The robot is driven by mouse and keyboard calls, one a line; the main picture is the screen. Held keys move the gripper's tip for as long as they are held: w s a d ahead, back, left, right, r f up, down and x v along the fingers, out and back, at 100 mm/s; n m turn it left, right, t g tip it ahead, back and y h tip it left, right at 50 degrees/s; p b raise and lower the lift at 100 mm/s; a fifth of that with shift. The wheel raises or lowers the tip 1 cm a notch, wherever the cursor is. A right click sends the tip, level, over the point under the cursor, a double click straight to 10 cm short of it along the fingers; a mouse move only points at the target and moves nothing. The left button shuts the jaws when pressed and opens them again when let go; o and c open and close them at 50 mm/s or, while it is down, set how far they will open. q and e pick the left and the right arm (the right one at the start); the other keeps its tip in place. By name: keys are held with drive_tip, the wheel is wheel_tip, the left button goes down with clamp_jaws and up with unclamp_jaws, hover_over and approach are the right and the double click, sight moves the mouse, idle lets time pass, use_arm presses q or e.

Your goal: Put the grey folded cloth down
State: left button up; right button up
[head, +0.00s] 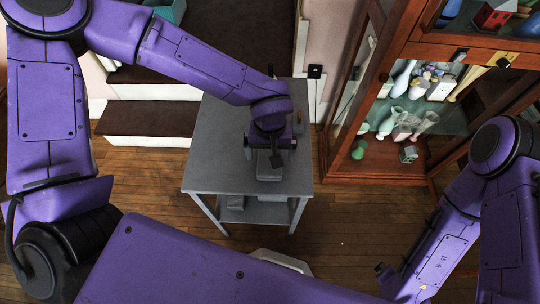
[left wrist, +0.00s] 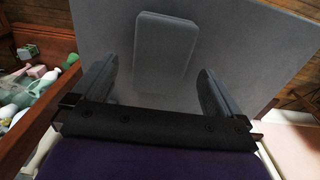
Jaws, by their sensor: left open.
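The grey folded cloth (head: 268,165) lies flat on the top of a grey side table (head: 220,150), near its front edge. In the left wrist view the cloth (left wrist: 166,48) is a pale grey rounded rectangle on the grey tabletop (left wrist: 240,60). My left gripper (head: 269,150) points down over the cloth's rear part. In the left wrist view its fingers stand wide apart, one on each side of the cloth's near end, with gaps between; the gripper (left wrist: 153,82) is open. The cloth's near end is hidden by the gripper.
A wooden curio cabinet (head: 385,172) with figurines and vases stands close to the table's right. Carpeted steps (head: 150,118) are behind left. The table has a lower shelf (head: 250,212) with grey items. The tabletop left of the cloth is clear.

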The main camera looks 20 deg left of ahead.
use_arm(q)
wheel_tip(320, 180, up, 8)
drive_tip(key=shift+r+p, duration=0.25)
drive_tip(key=shift+p, duration=0.15)
drive_tip(key=shift+s, duration=0.1)
